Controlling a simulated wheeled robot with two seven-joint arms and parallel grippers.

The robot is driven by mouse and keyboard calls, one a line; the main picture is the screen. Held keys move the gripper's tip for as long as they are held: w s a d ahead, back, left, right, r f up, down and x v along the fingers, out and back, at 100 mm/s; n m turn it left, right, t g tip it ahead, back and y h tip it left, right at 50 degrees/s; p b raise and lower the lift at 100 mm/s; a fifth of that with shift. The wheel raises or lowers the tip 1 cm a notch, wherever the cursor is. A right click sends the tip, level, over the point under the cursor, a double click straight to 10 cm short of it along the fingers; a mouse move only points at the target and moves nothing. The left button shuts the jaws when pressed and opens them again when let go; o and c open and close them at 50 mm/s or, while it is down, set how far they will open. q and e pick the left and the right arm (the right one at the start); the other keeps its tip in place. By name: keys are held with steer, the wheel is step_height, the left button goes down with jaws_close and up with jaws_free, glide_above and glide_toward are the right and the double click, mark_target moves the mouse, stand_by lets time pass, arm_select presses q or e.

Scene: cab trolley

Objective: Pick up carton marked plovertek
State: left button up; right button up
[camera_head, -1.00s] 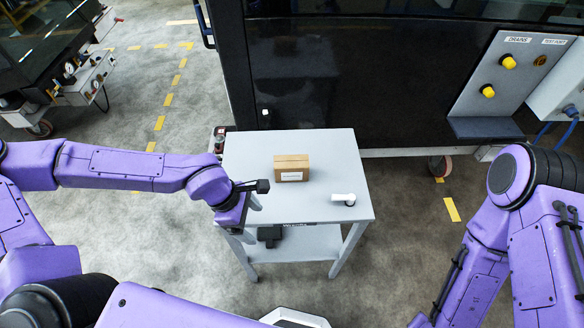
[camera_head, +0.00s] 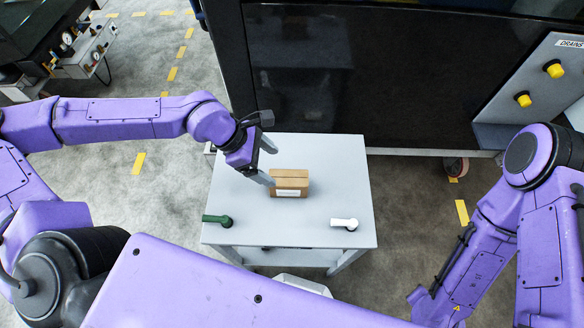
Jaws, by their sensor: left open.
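A small brown cardboard carton (camera_head: 290,181) stands on the grey top of the trolley (camera_head: 330,175), near its middle. A white label is on its front face; the print is too small to read. My left gripper (camera_head: 268,163) is open, just left of the carton and at its far left corner. Its two grey fingers point right; the nearer fingertip is close to the carton's left side, and I cannot tell whether it touches. No carton is held. My right arm shows at the right, but its gripper is out of view.
A white-handled item (camera_head: 345,223) lies at the front right of the trolley top, and a green-handled one (camera_head: 217,220) at the front left. A large dark cabinet (camera_head: 400,90) stands behind the trolley.

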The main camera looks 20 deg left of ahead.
mark_target(284, 177)
arm_select(q)
steer(key=f, duration=0.1)
steer(key=d+f, duration=0.2)
steer(key=shift+s+d+f, duration=0.15)
steer(key=shift+s, duration=0.15)
steer(key=x, duration=0.5)
steer(key=shift+w+d+f+p, duration=0.1)
steer(key=shift+w+f+p, duration=0.1)
steer(key=shift+w+p, duration=0.15)
steer(key=shift+r, duration=0.1)
jaws_close()
